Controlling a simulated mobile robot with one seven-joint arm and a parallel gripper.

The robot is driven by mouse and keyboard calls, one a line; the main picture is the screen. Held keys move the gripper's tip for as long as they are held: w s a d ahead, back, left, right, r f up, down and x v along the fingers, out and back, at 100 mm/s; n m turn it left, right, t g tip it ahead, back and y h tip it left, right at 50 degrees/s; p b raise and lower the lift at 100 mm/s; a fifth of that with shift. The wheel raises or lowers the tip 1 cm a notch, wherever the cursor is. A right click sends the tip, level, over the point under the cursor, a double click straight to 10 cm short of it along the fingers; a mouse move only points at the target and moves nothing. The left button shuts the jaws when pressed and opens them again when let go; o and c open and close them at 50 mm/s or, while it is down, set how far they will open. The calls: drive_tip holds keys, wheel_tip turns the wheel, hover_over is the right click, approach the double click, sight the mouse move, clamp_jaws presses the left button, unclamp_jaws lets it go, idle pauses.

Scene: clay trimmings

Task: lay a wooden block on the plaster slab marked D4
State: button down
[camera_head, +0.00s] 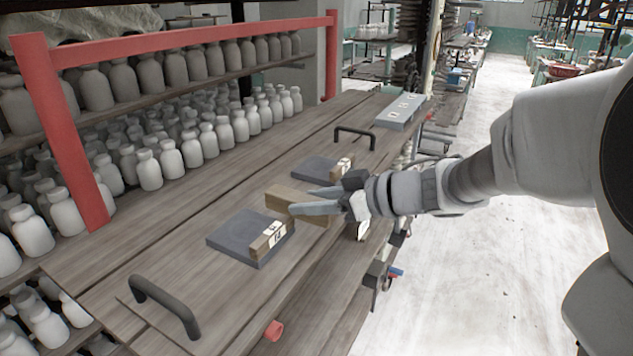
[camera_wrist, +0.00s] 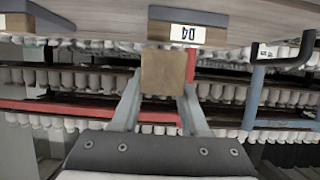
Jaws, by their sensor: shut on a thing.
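My gripper (camera_head: 305,207) is shut on a plain wooden block (camera_head: 283,196), held above the bench between two grey slabs. The block shows end-on between the fingers in the wrist view (camera_wrist: 163,72). The wrist view, apparently upside down, shows a white D4 label (camera_wrist: 187,33) by a dark slab edge (camera_wrist: 190,15), just beyond the block. This appears to be the nearer slab (camera_head: 232,236) in the head view, which has a small wooden piece with a white label (camera_head: 268,240) at its edge. That label is too small to read there.
The farther slab (camera_head: 313,168) also has a labelled wooden piece (camera_head: 341,167). Dark handles stand near (camera_head: 168,303) and far (camera_head: 354,136) on the bench. A grey box (camera_head: 402,112) with labels stands at the far end. White bottles (camera_head: 150,170) fill shelves behind a red rail (camera_head: 190,36).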

drive_tip(key=b, duration=0.5)
hover_over(262, 221)
drive_tip(key=shift+f, duration=0.45)
drive_tip(key=shift+f+b, duration=0.45)
drive_tip(key=shift+f, duration=1.45)
drive_tip(key=shift+f+p, duration=0.2)
drive_tip(key=shift+p, duration=0.1)
drive_tip(key=shift+c, duration=1.7)
unclamp_jaws()
